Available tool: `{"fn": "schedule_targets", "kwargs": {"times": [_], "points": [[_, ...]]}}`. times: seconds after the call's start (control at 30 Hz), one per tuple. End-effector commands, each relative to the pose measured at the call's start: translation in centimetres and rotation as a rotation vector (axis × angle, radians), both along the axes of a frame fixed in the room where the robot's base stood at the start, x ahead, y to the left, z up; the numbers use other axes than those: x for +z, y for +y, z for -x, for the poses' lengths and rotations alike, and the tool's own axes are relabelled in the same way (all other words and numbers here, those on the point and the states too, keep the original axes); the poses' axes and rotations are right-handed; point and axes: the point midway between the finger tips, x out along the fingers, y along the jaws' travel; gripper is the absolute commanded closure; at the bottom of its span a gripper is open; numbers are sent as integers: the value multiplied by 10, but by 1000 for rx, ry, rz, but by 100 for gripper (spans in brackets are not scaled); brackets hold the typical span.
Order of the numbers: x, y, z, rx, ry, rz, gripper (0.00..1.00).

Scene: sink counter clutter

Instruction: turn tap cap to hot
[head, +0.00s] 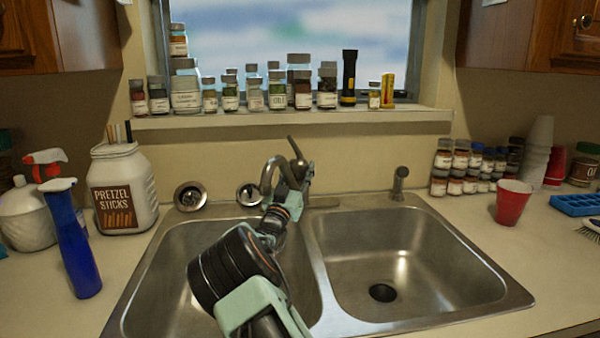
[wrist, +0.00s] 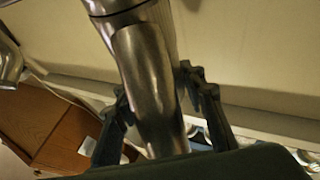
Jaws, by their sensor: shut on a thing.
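The metal tap stands behind the double sink, its curved spout (head: 270,172) bending forward over the left basin. The tap cap with its dark lever (head: 295,149) rises above the spout, tilted up and to the left. My gripper (head: 299,176) reaches in from the front, at the right side of the tap. In the wrist view, the shiny metal tap cap (wrist: 148,75) runs between the two dark fingers of my gripper (wrist: 160,100), one on each side, shut on it. In the head view my wrist and arm hide the fingertips and the tap's base.
The left basin (head: 190,255) is partly covered by my arm; the right basin (head: 400,260) is empty. Two drain strainers (head: 190,196) lie behind the left basin. A small sprayer (head: 399,183) stands right of the tap. Bottles line the windowsill (head: 300,117) above.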

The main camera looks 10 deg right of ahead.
Motion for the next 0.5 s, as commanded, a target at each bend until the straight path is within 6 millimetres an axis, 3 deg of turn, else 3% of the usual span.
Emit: {"fn": "schedule_targets", "kwargs": {"times": [0.1, 0.13, 0.27, 0.5], "points": [[1, 0, 0, 0, 0, 1, 87], [1, -1, 0, 0, 0, 1, 59], [1, 0, 0, 0, -1, 0, 45], [0, 0, 0, 1, -1, 1, 44]]}}
